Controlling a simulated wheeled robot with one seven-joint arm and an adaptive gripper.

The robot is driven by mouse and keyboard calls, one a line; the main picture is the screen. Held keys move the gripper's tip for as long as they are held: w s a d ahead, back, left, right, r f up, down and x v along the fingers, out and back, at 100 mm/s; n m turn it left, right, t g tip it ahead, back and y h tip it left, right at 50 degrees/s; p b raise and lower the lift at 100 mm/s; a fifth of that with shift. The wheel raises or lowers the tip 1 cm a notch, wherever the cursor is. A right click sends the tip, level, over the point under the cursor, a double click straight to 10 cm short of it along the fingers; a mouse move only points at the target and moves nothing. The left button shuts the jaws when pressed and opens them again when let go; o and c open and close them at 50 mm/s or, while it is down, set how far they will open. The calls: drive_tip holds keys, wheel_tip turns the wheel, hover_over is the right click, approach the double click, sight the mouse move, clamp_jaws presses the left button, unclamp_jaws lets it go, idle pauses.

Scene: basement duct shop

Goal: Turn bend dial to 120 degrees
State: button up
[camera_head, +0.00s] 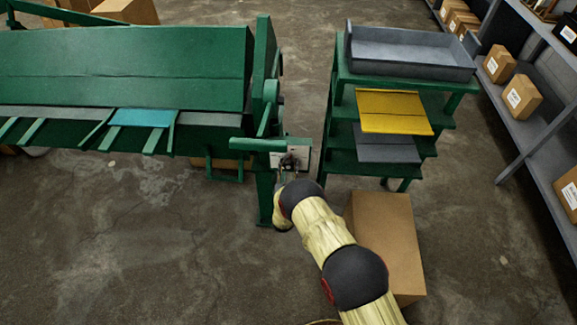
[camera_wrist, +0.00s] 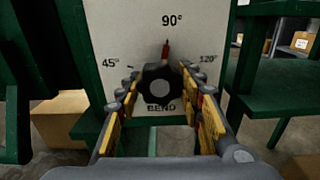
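The bend dial (camera_wrist: 160,86) is a black round knob on a white plate (camera_wrist: 118,30) marked 45°, 90° and 120°, with BEND printed below. Its red pointer (camera_wrist: 166,50) points up at the 90° mark. The 120° mark is at right. My gripper (camera_wrist: 161,84) has its yellow-padded fingers spread, one on each side of the knob; I cannot tell whether they touch it. In the head view my gripper (camera_head: 286,179) is at the plate (camera_head: 304,157) on the right end of the green bending machine (camera_head: 130,52), largely hiding the dial.
A green shelf stand (camera_head: 342,84) with a grey tray (camera_head: 410,55), a yellow sheet (camera_head: 394,110) and a grey sheet is right of the machine. A cardboard box (camera_head: 385,235) stands beside my arm. Open floor (camera_head: 130,250) lies at left.

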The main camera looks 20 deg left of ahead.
drive_tip(key=c, duration=0.5)
drive_tip(key=shift+c, duration=0.2)
drive_tip(key=m+b, duration=0.1)
drive_tip(key=m, duration=0.2)
drive_tip(key=shift+f+b, duration=0.1)
drive_tip(key=shift+b, duration=0.3)
drive_tip(key=m+b, duration=0.1)
drive_tip(key=m, duration=0.2)
drive_tip(key=shift+a+m+b, duration=0.1)
drive_tip(key=shift+m+b, duration=0.2)
drive_tip(key=shift+b, duration=0.05)
drive_tip(key=m+b, duration=0.2)
drive_tip(key=m, duration=0.3)
drive_tip(key=shift+r+m, duration=0.2)
drive_tip(key=shift+m, duration=0.1)
drive_tip(key=o, duration=1.1)
drive_tip(key=shift+o, duration=0.4)
